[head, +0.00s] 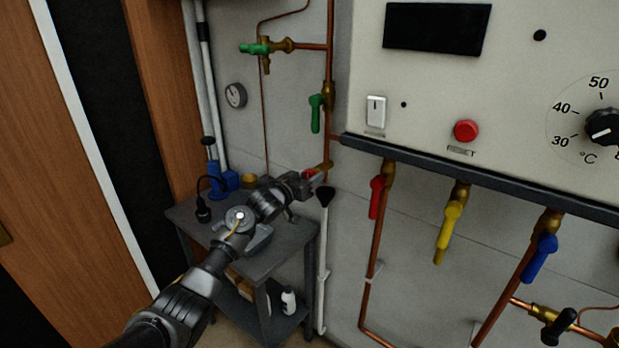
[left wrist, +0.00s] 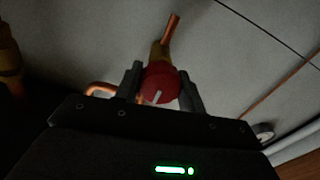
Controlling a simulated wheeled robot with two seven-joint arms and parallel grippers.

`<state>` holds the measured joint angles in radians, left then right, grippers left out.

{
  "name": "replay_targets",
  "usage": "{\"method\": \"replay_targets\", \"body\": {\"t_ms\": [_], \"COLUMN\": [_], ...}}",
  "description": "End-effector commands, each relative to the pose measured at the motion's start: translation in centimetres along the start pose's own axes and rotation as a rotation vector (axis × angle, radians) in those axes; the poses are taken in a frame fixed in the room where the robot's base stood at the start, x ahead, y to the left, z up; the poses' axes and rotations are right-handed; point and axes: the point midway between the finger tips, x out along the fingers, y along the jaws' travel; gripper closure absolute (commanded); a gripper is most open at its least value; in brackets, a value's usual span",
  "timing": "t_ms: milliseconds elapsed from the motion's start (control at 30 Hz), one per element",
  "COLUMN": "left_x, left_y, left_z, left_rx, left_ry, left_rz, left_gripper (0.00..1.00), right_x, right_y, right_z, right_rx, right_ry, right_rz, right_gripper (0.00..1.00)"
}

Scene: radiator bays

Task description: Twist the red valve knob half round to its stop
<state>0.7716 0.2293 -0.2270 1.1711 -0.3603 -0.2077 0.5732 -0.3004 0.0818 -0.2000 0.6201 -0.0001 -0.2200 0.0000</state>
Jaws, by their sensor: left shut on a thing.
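The red valve knob (left wrist: 160,84) sits between the two fingers of my left gripper (left wrist: 161,88) in the left wrist view. It is round, with a pale line on its face pointing down and slightly left. The fingers are shut on its two sides. A brass valve body and copper stub (left wrist: 171,32) show behind it. In the head view my left gripper (head: 308,180) reaches the wall near the copper pipe, and only a bit of the red knob (head: 310,173) shows beside it. My right gripper is not in view.
A grey boiler panel (head: 440,95) overhangs on the right, with red (head: 376,197), yellow (head: 449,225) and blue (head: 541,258) lever valves below it. Green valves (head: 316,112) sit above. A grey shelf table (head: 285,240) stands under my left arm.

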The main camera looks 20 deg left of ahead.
Motion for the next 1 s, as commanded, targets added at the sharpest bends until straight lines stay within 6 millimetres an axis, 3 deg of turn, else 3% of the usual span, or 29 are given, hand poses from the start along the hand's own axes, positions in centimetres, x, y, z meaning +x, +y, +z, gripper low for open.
{"method": "replay_targets", "body": {"t_ms": [367,1000], "left_x": [0.0,0.0], "left_y": [-0.1,-0.1], "left_z": [0.2,0.3], "left_rx": [0.168,0.767], "left_ry": [-0.001,0.0], "left_rz": [0.0,0.0], "left_gripper": [0.83,0.83], "right_x": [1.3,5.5], "right_y": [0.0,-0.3], "right_z": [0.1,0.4], "right_rx": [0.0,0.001], "right_ry": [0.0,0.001], "right_rz": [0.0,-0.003], "right_gripper": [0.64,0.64]}}
